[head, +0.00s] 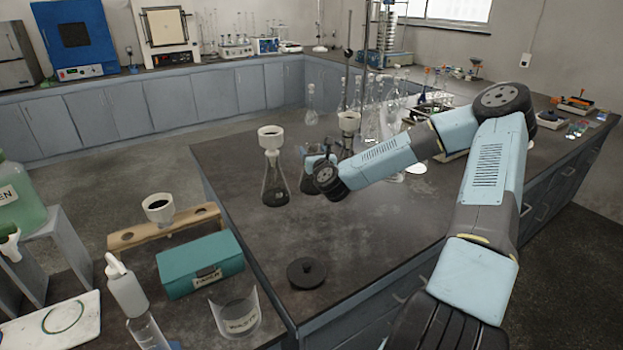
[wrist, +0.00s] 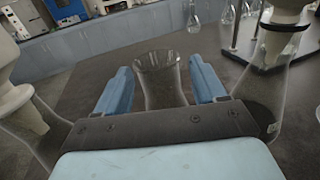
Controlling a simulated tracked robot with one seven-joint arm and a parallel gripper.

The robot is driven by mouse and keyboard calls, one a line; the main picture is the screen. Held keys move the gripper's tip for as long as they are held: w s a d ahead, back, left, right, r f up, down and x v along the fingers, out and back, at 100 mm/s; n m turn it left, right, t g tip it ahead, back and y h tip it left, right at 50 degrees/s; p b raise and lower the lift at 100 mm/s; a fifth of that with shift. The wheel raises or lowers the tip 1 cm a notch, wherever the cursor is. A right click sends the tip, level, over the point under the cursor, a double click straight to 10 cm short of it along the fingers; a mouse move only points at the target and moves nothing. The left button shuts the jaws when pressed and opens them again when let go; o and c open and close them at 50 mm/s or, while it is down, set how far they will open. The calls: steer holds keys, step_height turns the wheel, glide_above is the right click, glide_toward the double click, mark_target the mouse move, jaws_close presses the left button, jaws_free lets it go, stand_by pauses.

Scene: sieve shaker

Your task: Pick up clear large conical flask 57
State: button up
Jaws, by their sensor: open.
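A clear conical flask (wrist: 162,88) with a wide open mouth stands upright between the two blue fingers of my gripper (wrist: 160,80) in the wrist view. The fingers are open, one on each side of its neck, with visible gaps. My gripper's body hides the flask's lower part. In the head view, the flask (head: 308,184) is mostly behind my gripper (head: 319,158) on the dark bench. No number is readable on it, so I cannot confirm that it is 57.
A flask with a white funnel (head: 275,180) stands close on the left. Another white funnel (head: 349,123) is close on the right, by a stand. Several glass vessels stand behind. A black disc (head: 306,272) lies on the clear front bench (head: 370,245).

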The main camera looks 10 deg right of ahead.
steer(key=shift+w, duration=0.4)
jaws_close()
stand_by(0.4)
